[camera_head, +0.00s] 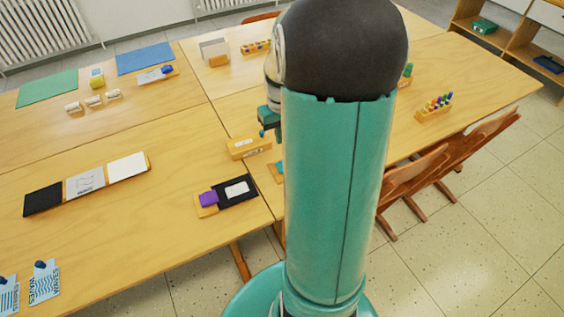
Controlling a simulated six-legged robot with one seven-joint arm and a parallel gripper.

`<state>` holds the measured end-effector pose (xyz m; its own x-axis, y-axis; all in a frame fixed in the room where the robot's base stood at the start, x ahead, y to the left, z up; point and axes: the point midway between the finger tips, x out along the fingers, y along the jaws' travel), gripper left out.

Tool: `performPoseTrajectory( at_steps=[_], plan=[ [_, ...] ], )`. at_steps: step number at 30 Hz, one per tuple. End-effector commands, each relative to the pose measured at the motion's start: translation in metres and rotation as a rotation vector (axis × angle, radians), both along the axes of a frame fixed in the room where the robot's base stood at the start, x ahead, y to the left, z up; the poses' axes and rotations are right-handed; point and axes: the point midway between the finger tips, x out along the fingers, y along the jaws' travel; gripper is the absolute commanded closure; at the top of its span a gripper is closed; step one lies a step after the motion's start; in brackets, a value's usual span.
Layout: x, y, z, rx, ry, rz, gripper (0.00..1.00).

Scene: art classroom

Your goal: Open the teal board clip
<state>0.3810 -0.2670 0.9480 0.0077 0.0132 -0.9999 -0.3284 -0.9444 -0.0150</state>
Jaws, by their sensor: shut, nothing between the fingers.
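A small teal-blue patch (281,165) on a wooden piece (274,171) shows at the left edge of my arm. It may be the teal board clip. Most of it is hidden behind the arm, so I cannot tell whether it is open or closed. My gripper (264,132) shows small at the left side of the arm, over the tables. It is shut and holds nothing. In the picture it is just above a wooden block (248,147), and up and left of the teal-blue patch. I cannot tell its height.
A purple clip (208,198) sits on a board with a black panel (238,190). A blue clip (167,69) lies on another board farther back. A rack of coloured pegs (435,106) stands at right. Wooden chairs (415,178) line the right edge.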

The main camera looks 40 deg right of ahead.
Motion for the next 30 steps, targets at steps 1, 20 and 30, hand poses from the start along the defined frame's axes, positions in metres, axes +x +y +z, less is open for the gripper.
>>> performPoseTrajectory(
  at_steps=[1, 20, 30],
  plan=[
    [0.000, -0.002, -0.002, 0.003, 0.002, -0.001, 1.00],
    [0.001, 0.000, -0.032, 0.006, 0.005, 0.002, 1.00],
    [0.000, 0.001, -0.100, 0.006, 0.006, 0.001, 1.00]
  ],
)
